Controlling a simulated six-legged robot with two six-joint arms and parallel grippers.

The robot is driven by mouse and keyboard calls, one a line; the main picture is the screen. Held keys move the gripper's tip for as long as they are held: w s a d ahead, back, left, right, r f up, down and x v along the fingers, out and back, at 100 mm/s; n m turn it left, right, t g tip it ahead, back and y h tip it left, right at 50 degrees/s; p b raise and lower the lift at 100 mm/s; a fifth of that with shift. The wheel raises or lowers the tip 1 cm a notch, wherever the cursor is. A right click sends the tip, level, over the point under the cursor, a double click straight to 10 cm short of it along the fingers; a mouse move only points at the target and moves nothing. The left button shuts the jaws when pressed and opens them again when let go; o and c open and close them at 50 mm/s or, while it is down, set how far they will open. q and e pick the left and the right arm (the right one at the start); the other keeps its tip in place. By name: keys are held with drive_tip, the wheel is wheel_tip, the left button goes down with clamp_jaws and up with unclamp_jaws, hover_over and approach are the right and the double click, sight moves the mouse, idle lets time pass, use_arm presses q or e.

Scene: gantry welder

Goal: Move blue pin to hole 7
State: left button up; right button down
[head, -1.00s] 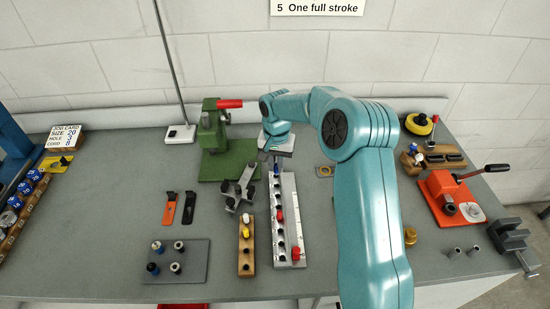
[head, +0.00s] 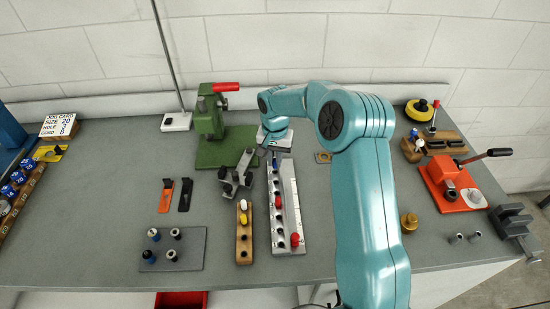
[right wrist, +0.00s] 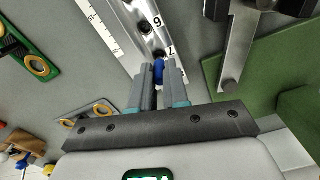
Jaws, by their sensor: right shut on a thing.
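The pale metal bar (head: 291,215) with a row of numbered holes lies on the bench, running away from me. My right gripper (right wrist: 160,78) is shut on the blue pin (right wrist: 159,70) at the bar's far end. In the right wrist view the pin is between the fingertips, beside the mark 7 on the bar. The fingers hide the pin's lower part, so I cannot tell if it is in the hole. In the head view the blue pin (head: 275,162) shows just under the gripper. Two red pins (head: 294,239) stand in the bar. My left gripper is not in view.
A wooden block (head: 244,245) with white and yellow pins stands left of the bar. A grey clamp-like piece (head: 236,175) and the green press (head: 222,150) are close on the left. A grey plate with several pins (head: 180,250) lies front left.

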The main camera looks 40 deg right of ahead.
drive_tip(key=shift+s, duration=0.15)
idle(0.5)
drive_tip(key=shift+f+b, duration=0.45)
drive_tip(key=shift+b, duration=0.1)
drive_tip(key=shift+f+b, duration=0.55)
drive_tip(key=shift+f, duration=0.2)
drive_tip(key=c, duration=1)
unclamp_jaws()
drive_tip(key=shift+c, duration=0.2)
drive_tip(key=shift+r, duration=0.15)
wheel_tip(320, 180, up, 16)
